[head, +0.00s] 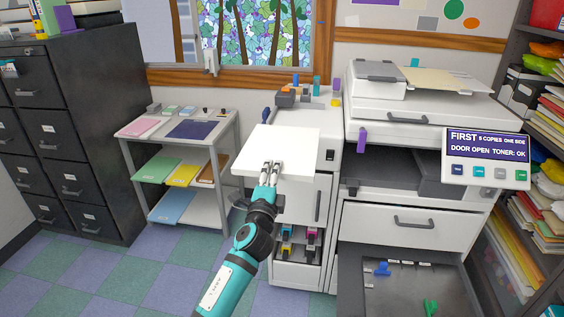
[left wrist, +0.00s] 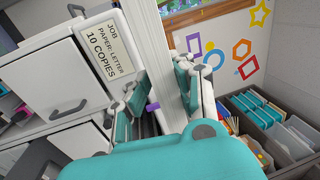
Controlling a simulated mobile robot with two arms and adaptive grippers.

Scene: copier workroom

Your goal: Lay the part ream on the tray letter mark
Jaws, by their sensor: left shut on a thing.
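The part ream (head: 290,142) is a flat white stack of paper, held up level in front of the copier's left side. My left gripper (head: 271,167) is shut on its near edge. In the left wrist view the ream (left wrist: 153,45) stands between the fingers of the gripper (left wrist: 162,90). The open paper tray (head: 348,285) is pulled out at the lower right, apart from the ream. It holds a blue guide (head: 382,269) and a green guide (head: 430,307). Small marks show at its back edge, too small to read. My right gripper is not in view.
The copier (head: 395,215) stands behind the tray; its panel (head: 487,158) reads door open. An open toner compartment (head: 297,272) is below the ream. A paper cart (head: 222,190) stands left, shelves right. A card in the left wrist view (left wrist: 105,48) reads letter, 10 copies.

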